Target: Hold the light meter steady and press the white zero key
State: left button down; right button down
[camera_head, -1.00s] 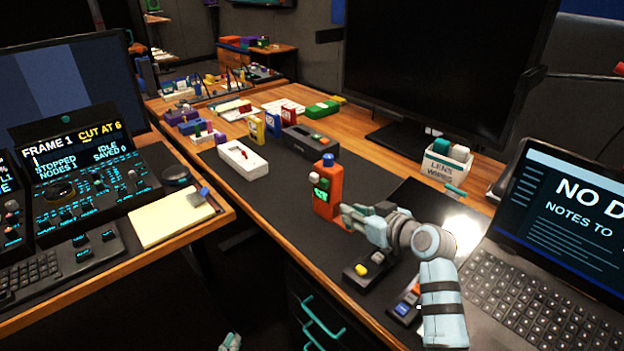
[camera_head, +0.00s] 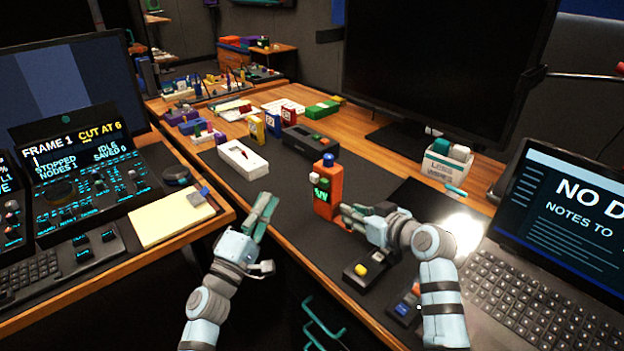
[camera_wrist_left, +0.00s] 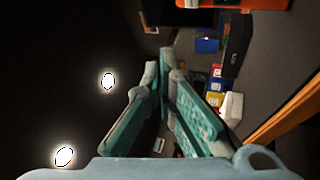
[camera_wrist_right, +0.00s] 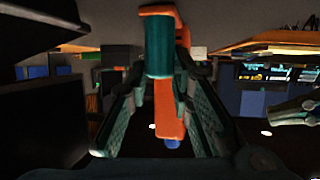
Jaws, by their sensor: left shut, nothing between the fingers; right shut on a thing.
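The light meter (camera_head: 327,205) is an orange upright block on the dark desk mat, with a lit green display and a blue dome on top. The white key (camera_head: 314,177) shows near its upper left edge, beside a green one. My right gripper (camera_head: 345,215) is shut on the meter's lower right side; the right wrist view shows the orange body (camera_wrist_right: 170,110) between the fingers, partly hidden by them. My left gripper (camera_head: 268,205) is shut and empty, left of the meter and apart from it. In the left wrist view, its fingers (camera_wrist_left: 160,65) are together.
A white box with a dial (camera_head: 243,158) lies beyond my left gripper. A dark box (camera_head: 310,142) lies behind the meter. A black box with a yellow button (camera_head: 361,269) stands in front of it, and a laptop (camera_head: 545,265) is at right. Mat between left gripper and meter is clear.

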dwell(0.3)
pick_arm(q)
jog(key=w+d, duration=0.5)
jog(key=w, duration=0.1)
jog(key=shift+w+d, duration=0.35)
jog(key=shift+w, duration=0.05)
dwell(1.3)
jog(key=shift+w+d, duration=0.25)
jog(key=shift+w, duration=0.05)
jog(key=shift+w+d, duration=0.35)
jog(key=shift+w, duration=0.05)
dwell(0.8)
jog(key=shift+s+a, duration=0.6)
jog(key=shift+s, duration=0.15)
jog(key=shift+s+a, duration=1.65)
jog(key=shift+s, duration=0.25)
